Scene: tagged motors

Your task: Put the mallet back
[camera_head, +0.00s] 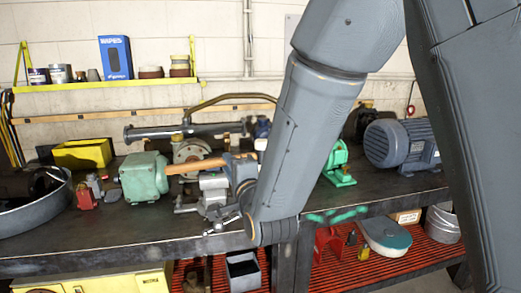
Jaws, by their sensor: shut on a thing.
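The mallet's tan wooden handle (200,164) shows above the middle of the bench, lying nearly level across the picture. Its right end meets my gripper (241,160), which is shut on it. Its left end meets a pale green, blocky body (145,178). I cannot tell whether this body is the mallet's head or a motor in front of it. My forearm comes down from the upper right and hides the bench right of the gripper. The gap between the handle and the bench top is hard to judge.
The dark workbench (130,232) is crowded. A yellow bin (83,153) and a round metal pan (30,215) are at left. The front strip at left is mostly clear. A yellow shelf (110,86) hangs above.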

